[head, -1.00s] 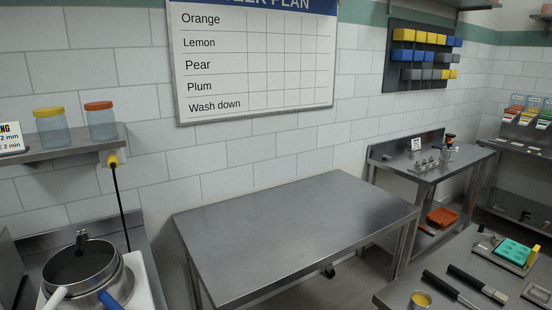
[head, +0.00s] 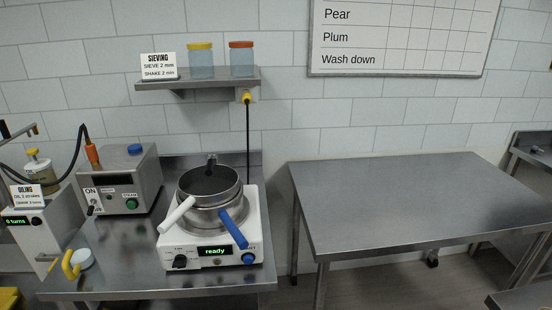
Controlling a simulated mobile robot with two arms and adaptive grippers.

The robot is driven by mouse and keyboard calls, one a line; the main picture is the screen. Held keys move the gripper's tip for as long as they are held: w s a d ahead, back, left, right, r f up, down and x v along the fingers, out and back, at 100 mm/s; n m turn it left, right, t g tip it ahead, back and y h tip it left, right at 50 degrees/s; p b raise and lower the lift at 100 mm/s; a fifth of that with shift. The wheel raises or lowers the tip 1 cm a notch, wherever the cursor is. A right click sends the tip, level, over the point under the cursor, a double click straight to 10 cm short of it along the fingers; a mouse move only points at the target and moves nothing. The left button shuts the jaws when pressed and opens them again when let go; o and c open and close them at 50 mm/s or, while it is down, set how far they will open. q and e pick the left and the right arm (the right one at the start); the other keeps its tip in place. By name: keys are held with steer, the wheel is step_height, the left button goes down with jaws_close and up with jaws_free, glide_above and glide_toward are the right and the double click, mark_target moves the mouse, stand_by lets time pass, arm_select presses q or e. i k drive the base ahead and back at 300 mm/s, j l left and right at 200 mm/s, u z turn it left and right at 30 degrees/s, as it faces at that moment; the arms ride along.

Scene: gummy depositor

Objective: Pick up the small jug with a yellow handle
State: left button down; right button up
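A small pale cup-like vessel (head: 85,259) with a curved yellow handle (head: 70,264) stands on the left steel counter, near its front left. It looks like the small jug with a yellow handle. Its handle points to the left and front, and it is small in the view. Neither of my grippers is in view.
A white machine (head: 211,256) reading "ready" carries steel pans with white and blue handles. A grey control box (head: 119,180) stands behind the jug, and an oiling unit (head: 32,230) to its left. A bare steel table (head: 415,200) stands at right.

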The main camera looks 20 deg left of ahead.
mark_target(78, 254)
steer(key=u, duration=1.2)
